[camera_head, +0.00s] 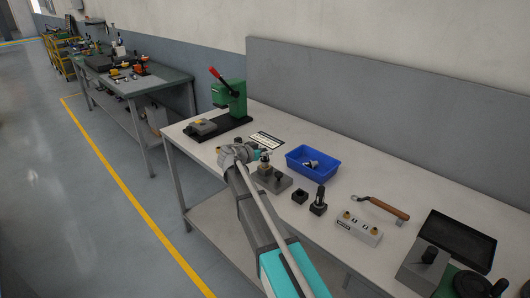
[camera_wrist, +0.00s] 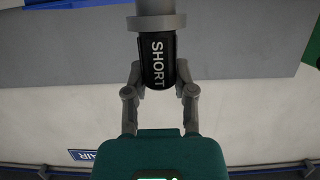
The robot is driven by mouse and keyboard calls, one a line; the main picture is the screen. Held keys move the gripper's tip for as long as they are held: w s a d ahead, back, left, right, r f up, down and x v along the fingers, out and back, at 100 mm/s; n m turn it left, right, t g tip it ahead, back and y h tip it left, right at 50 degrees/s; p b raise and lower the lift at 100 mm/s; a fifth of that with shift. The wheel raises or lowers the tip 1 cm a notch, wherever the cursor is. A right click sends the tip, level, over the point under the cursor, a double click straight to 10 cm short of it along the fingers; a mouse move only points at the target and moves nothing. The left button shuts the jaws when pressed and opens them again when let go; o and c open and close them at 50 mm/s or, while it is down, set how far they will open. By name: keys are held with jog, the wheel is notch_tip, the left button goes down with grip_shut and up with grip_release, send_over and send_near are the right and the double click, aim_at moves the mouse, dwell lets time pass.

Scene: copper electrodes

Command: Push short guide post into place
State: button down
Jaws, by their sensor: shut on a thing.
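My gripper (camera_wrist: 158,85) is shut on a black sleeve marked SHORT (camera_wrist: 157,58), with one finger on each side of it. The sleeve belongs to the short guide post, whose grey collar and shaft (camera_wrist: 156,21) run to the top edge of the wrist view. In the head view my gripper (camera_head: 262,155) is above a grey base plate (camera_head: 277,183) on the bench. A small brownish block (camera_head: 264,170) sits on that plate just under the gripper. My arm hides part of the plate, and I cannot tell whether the post touches the block.
A blue bin (camera_head: 301,174) with metal parts is just right of the plate. A small black block (camera_head: 300,196), a black post on a base (camera_head: 318,203) and a pale holed block (camera_head: 359,229) stand nearer. A green press (camera_head: 233,98) is at the back left.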

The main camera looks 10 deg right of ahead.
jog(key=shift+f+b, duration=1.1)
jog(key=shift+f, duration=0.05)
dwell(0.4)
jog(key=shift+c, duration=1.8)
grip_release()
jog(key=shift+r, duration=0.2)
notch_tip(320, 180, up, 9)
jog(key=p, duration=0.9)
jog(key=shift+s, duration=0.1)
